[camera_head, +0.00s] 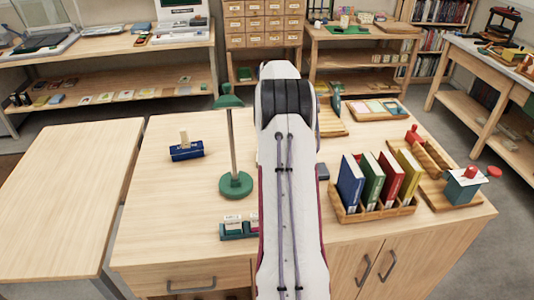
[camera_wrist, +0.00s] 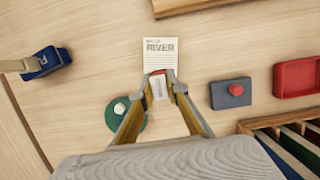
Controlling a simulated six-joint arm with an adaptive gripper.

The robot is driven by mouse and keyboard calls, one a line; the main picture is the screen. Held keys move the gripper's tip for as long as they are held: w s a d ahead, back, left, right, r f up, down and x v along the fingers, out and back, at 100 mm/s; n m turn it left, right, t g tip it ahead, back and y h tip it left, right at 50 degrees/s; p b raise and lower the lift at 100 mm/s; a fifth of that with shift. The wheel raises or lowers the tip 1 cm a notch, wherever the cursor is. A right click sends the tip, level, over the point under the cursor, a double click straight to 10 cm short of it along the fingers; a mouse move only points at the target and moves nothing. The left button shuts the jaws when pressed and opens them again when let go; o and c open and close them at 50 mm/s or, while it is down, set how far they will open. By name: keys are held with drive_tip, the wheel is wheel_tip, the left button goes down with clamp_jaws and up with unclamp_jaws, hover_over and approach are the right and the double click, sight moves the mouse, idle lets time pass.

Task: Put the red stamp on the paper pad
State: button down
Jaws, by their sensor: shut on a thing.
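The red stamp (camera_wrist: 157,88) shows as a small piece with a red edge and a white label in the wrist view. My gripper (camera_wrist: 160,82) is shut on it, one finger on each side. The white paper pad (camera_wrist: 158,55), printed with "RIVER", lies on the table just beyond the fingertips. The stamp overlaps the pad's near edge in this view; I cannot tell whether they touch. In the head view my arm hides the gripper, the stamp and the pad.
A green lamp (camera_head: 235,186) stands left of my arm. A blue block with a wooden handle (camera_wrist: 46,62) is farther left.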

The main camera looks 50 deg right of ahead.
drive_tip(key=shift+f, duration=2.5)
drive_tip(key=shift+f, duration=0.1)
drive_tip(key=c, duration=2)
unclamp_jaws()
drive_tip(key=shift+v, duration=6.1)
drive_tip(key=shift+w, duration=0.1)
